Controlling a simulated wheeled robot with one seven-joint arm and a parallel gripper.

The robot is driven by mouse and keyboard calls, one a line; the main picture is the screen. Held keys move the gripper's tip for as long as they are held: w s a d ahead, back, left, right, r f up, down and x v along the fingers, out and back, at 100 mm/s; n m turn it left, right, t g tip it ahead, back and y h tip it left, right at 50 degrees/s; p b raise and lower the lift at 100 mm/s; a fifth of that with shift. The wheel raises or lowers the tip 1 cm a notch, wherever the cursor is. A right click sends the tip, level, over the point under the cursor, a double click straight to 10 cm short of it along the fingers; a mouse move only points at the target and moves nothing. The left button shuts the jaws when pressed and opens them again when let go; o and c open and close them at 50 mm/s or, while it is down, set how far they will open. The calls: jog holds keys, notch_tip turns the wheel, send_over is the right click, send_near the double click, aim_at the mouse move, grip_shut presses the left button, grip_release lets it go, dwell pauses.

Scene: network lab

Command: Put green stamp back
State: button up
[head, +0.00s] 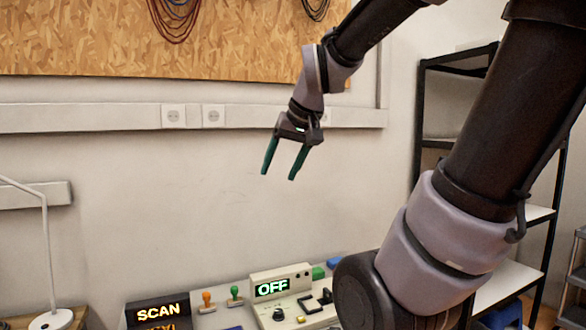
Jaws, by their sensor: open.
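A green stamp (235,296) with a knobbed handle stands upright on the table in the head view, just left of the panel with the lit OFF display. My gripper (278,175) is open and empty, pointing down. It hangs in the air in front of the wall, well above the table and up to the right of the green stamp in the picture. An orange stamp (208,301) stands beside the green one on its left.
The OFF panel (295,281) has knobs and a dark handle. A SCAN display (158,311) stands left of the stamps. A white lamp (46,250) is at far left, shelving (436,143) at right.

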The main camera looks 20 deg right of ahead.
jog(key=s, duration=0.2)
jog(key=s+m, duration=0.1)
jog(key=s, duration=0.1)
jog(key=s+m, duration=0.1)
jog(key=s, duration=0.1)
jog(key=shift+d+r+t, duration=0.15)
jog(key=shift+r+t, duration=0.15)
